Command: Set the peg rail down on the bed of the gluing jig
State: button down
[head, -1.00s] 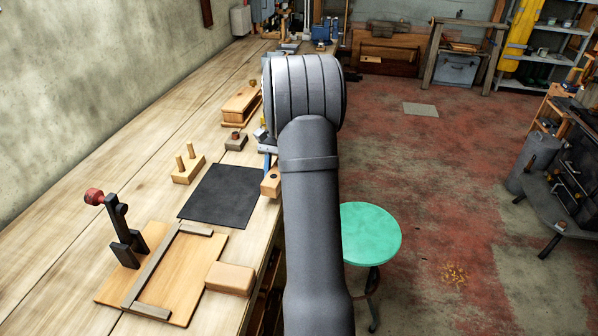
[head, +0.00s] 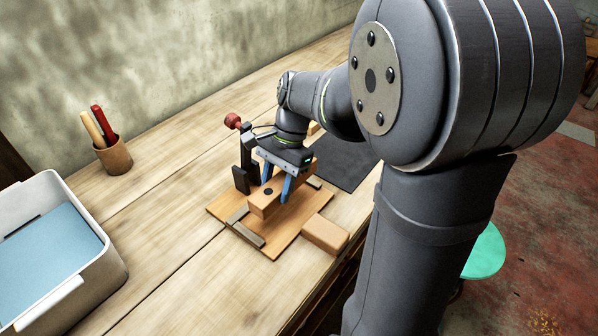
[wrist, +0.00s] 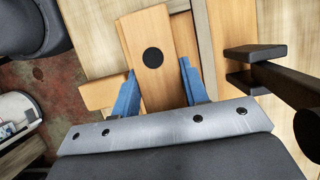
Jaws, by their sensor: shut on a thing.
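The peg rail (head: 259,207) is a light wooden bar with a dark round spot on it. My gripper (head: 278,190) has its blue fingers shut on the rail's sides. The gluing jig (head: 275,246) is a flat wooden board with grey-brown fence strips and a black toggle clamp (head: 244,160) with a red knob. The rail is over the jig's bed, beside the clamp; I cannot tell whether it touches the bed. In the wrist view the rail (wrist: 148,30) runs between the fingers, with the clamp (wrist: 255,62) to the right. Rail and gripper hide part of the bed.
A loose wooden block (head: 325,234) lies at the jig's front right edge. A black mat (head: 340,162) lies beyond the jig. A pen cup (head: 114,157) and a white bin (head: 105,262) stand to the left. Bare bench lies between bin and jig.

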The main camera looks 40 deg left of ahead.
jog(key=shift+s+f, duration=0.25)
jog(key=shift+f, duration=1.8)
jog(key=shift+f, duration=0.1)
jog(key=shift+f, duration=0.9)
jog(key=shift+f, duration=0.3)
jog(key=c, duration=0.7)
grip_release()
jog(key=shift+c, duration=0.2)
jog(key=v, duration=1.7)
jog(key=shift+w+r, duration=0.15)
